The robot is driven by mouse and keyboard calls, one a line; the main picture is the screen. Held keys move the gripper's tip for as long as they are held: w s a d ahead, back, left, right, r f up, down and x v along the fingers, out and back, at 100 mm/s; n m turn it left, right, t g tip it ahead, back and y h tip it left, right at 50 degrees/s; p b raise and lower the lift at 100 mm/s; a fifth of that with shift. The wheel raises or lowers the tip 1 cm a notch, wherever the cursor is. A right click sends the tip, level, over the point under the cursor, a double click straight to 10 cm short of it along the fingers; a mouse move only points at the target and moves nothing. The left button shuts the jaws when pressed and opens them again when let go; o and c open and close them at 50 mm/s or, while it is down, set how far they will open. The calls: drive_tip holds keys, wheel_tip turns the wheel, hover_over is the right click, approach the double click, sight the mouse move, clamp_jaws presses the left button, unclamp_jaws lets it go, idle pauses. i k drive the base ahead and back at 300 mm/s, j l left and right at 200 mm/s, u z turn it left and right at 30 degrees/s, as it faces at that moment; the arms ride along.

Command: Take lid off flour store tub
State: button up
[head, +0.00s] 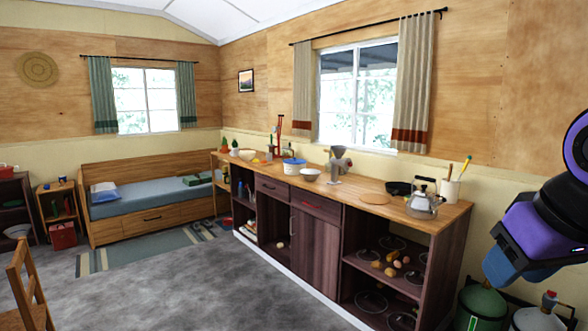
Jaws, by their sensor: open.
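A white tub with a blue lid (293,161) stands on the long wooden counter, left of the middle of its top. It looks like the flour store tub, but no label can be read at this distance. The lid appears to sit on the tub. My arm shows at the right edge, in purple, black and blue, far from the tub and nearer to me. No gripper fingers can be made out in this view.
The counter (455,217) also carries a white bowl (310,175), a grey grinder (338,165), a round wooden board (374,198), a dark pan (398,188) and a kettle (424,202). Gas bottles (483,305) stand at its right end. Grey floor before it is clear.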

sight(293, 170)
drive_tip(key=i+j+u, duration=0.15)
drive_tip(key=i+u, duration=0.15)
drive_tip(key=i, duration=0.35)
drive_tip(key=i+u, duration=0.25)
drive_tip(key=i, duration=0.4)
drive_tip(key=i+l+u, duration=0.25)
drive_tip(key=i, duration=1.6)
drive_tip(key=i+j+z, duration=0.1)
drive_tip(key=i, duration=0.5)
drive_tip(key=i+j, duration=0.1)
drive_tip(key=i, duration=0.5)
drive_tip(key=i+j+z, duration=0.15)
drive_tip(key=i, duration=0.45)
drive_tip(key=i+l+z, duration=0.1)
drive_tip(key=i+z, duration=0.4)
drive_tip(key=i+j+z, duration=0.1)
drive_tip(key=i+z, duration=0.4)
drive_tip(key=i+j+z, duration=0.25)
drive_tip(key=i+z, duration=0.25)
drive_tip(key=i+j+z, duration=0.1)
drive_tip(key=i+z, duration=0.2)
drive_tip(key=z, duration=0.15)
drive_tip(key=i+j+z, duration=0.2)
drive_tip(key=i+z, duration=0.25)
drive_tip(key=k+l, duration=0.05)
drive_tip(key=k, duration=0.05)
